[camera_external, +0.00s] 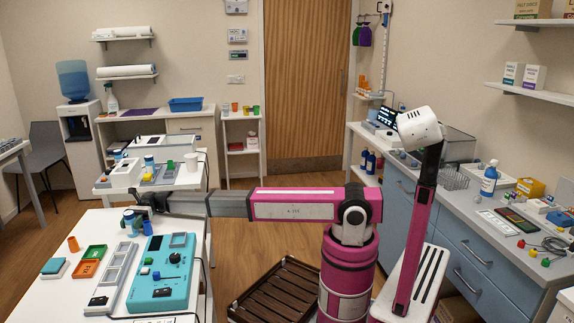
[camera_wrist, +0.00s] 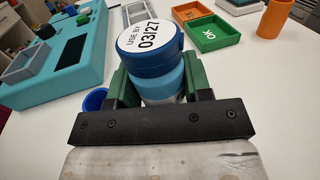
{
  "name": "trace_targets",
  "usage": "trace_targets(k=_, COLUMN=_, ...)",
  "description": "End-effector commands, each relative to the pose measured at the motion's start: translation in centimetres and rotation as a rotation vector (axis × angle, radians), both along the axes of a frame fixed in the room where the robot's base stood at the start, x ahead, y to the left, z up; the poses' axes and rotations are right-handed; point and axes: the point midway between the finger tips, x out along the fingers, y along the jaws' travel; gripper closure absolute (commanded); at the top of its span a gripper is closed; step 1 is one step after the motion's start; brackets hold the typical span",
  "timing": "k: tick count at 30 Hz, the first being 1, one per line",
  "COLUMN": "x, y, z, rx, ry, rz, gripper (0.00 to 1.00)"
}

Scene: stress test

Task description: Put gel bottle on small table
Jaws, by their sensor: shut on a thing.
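My gripper (camera_external: 138,208) is at the end of my arm, stretched left over the near white table (camera_external: 75,293). In the wrist view its green fingers (camera_wrist: 158,88) are shut on a round container (camera_wrist: 155,50) with a blue lid, a pale blue body and a white top label reading "USE BY 03/27". I cannot tell for sure that this is the gel bottle, or whether its base touches the table. A white bottle with blue parts (camera_external: 489,178) stands on the right counter. A small white shelf table (camera_external: 241,118) stands by the back wall with small coloured containers on top.
Near the held container are a teal device (camera_external: 160,285), a blue cup (camera_wrist: 95,98), orange (camera_external: 88,270) and green (camera_wrist: 214,32) trays, and an orange cup (camera_wrist: 275,18). A second white table (camera_external: 190,178) behind is crowded. Open floor lies before the door.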

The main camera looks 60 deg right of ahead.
Motion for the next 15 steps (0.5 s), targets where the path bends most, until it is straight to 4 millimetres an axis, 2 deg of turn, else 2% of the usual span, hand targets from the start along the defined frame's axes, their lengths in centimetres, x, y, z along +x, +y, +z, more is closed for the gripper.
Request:
trace_targets(k=8, x=0.0, y=0.0, z=-0.18, rx=0.0, ry=0.0, rz=0.0, gripper=0.85)
trace_targets(k=9, x=-0.01, y=0.01, z=-0.21, rx=0.0, ry=0.0, rz=0.0, gripper=0.48)
trace_targets(k=10, x=-0.01, y=0.01, z=-0.19, rx=0.0, ry=0.0, rz=0.0, gripper=0.44)
trace_targets(k=15, x=0.0, y=0.01, z=-0.17, rx=0.0, ry=0.0, rz=0.0, gripper=0.44)
